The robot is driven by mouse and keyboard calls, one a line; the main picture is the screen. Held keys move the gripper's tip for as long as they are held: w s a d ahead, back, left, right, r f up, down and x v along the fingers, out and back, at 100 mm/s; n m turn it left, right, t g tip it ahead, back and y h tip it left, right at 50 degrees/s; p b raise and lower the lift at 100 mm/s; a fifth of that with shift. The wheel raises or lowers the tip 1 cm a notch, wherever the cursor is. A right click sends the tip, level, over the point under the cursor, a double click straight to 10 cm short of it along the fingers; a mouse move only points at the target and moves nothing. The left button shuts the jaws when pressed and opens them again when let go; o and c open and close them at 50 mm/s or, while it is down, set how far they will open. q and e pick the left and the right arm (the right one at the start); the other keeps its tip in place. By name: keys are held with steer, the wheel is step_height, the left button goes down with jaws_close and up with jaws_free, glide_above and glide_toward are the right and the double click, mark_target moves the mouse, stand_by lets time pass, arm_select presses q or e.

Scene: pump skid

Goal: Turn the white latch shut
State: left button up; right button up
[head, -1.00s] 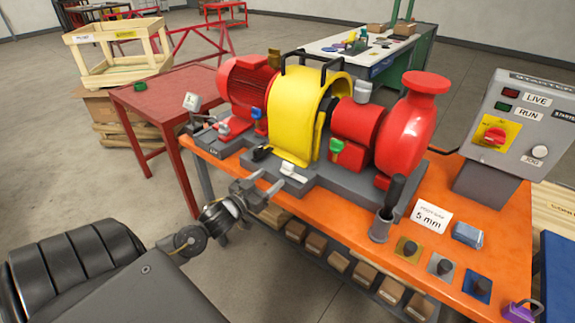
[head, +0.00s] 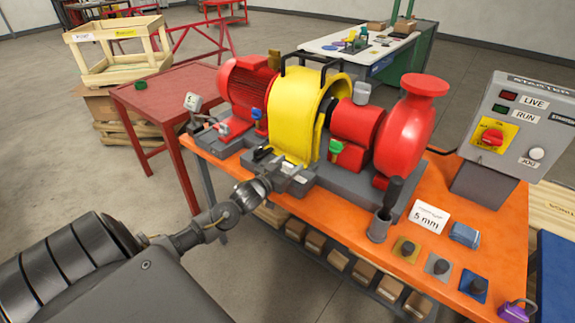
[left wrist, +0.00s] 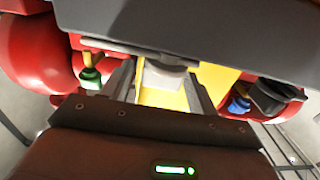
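The white latch (head: 289,168) sits on the grey base at the foot of the yellow guard (head: 294,115), partly hidden by my left gripper. My left gripper (head: 298,178) reaches it from the front, low over the orange bench edge. In the left wrist view the pale latch (left wrist: 165,76) shows between the two fingers of my left gripper (left wrist: 162,88). The fingers stand apart, one on each side of it. Whether either finger touches it I cannot tell. My right gripper is not in view.
A red motor (head: 247,95) and a red pump (head: 405,125) flank the guard. A black handle in a grey cup (head: 380,228) and a starter box (head: 512,130) stand on the right.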

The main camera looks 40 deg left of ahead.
arm_select(q)
jaws_close()
steer(key=shift+d+n+y+p, duration=0.1)
steer(key=shift+n+y+p, duration=0.35)
steer(key=shift+n+y, duration=0.2)
steer(key=n+y+p, duration=0.1)
steer(key=n+y, duration=0.1)
steer(key=y, duration=0.1)
steer(key=shift+g+y, duration=0.25)
steer(key=shift+g, duration=0.15)
steer(key=n+g+y+p, duration=0.1)
steer(key=n+y, duration=0.1)
steer(key=y, duration=0.1)
steer(key=shift+n+g+y, duration=0.3)
steer(key=shift+n+y, duration=0.05)
steer(key=shift+y, duration=0.05)
steer(key=shift+n+g+y, duration=0.7)
steer(key=shift+y, duration=0.3)
